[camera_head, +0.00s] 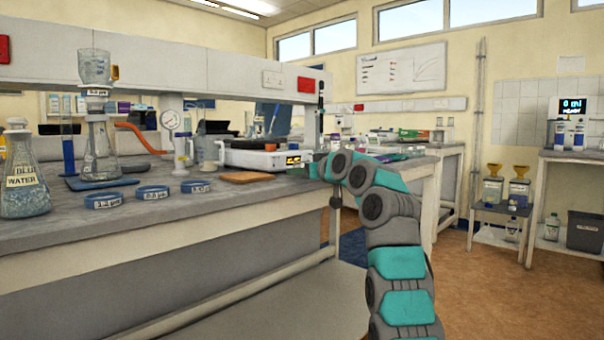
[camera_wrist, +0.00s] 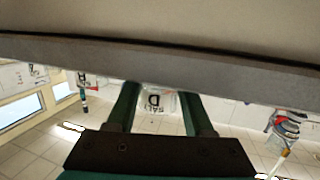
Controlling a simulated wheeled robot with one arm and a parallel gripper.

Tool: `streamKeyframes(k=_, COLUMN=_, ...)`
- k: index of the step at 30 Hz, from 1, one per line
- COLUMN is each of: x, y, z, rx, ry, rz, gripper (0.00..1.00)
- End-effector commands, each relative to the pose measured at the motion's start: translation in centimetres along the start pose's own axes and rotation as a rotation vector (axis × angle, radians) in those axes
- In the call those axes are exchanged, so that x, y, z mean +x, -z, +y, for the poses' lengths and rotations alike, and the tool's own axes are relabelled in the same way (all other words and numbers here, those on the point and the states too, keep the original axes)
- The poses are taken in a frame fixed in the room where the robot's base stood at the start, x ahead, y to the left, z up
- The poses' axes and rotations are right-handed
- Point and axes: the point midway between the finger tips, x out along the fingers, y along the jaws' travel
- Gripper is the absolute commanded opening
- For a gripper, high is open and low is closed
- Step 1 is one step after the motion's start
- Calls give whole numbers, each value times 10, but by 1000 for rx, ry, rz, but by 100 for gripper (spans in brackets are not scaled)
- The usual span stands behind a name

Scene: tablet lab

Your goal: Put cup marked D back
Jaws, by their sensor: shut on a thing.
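The cup marked D (camera_wrist: 158,101) is in the wrist view, a clear cup with a dark D and smaller lettering. The lettering appears upside down there. My gripper (camera_wrist: 158,92) has its two dark green fingers on either side of the cup and is shut on it. Part of the cup is cut off by a wide grey surface along the top of the wrist view. In the head view my gripper (camera_head: 316,169) is at the right end of the lab bench, beside the white balance (camera_head: 252,156). I cannot make out the cup there.
The bench (camera_head: 150,229) holds three blue labelled rings (camera_head: 153,192), an orange pad (camera_head: 247,177), a clear jug (camera_head: 208,152) and a conical flask marked WATER (camera_head: 25,180). Open floor (camera_head: 485,290) lies at right.

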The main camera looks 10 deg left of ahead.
Motion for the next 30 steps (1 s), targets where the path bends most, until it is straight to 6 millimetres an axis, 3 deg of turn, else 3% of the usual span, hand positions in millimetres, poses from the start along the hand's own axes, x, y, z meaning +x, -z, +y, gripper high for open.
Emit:
streamKeyframes(k=6, x=1, y=-6, z=0, rx=0, ry=0, rz=0, gripper=1)
streamKeyframes(k=7, x=1, y=-5, z=0, rx=0, ry=0, rz=0, gripper=55)
streamKeyframes(k=14, x=1, y=-4, z=0, rx=0, ry=0, rz=0, gripper=81)
streamKeyframes(k=25, x=0, y=2, z=0, rx=0, ry=0, rz=0, gripper=82)
streamKeyframes(k=30, x=-11, y=-1, z=1, rx=1, ry=1, rz=2, gripper=82)
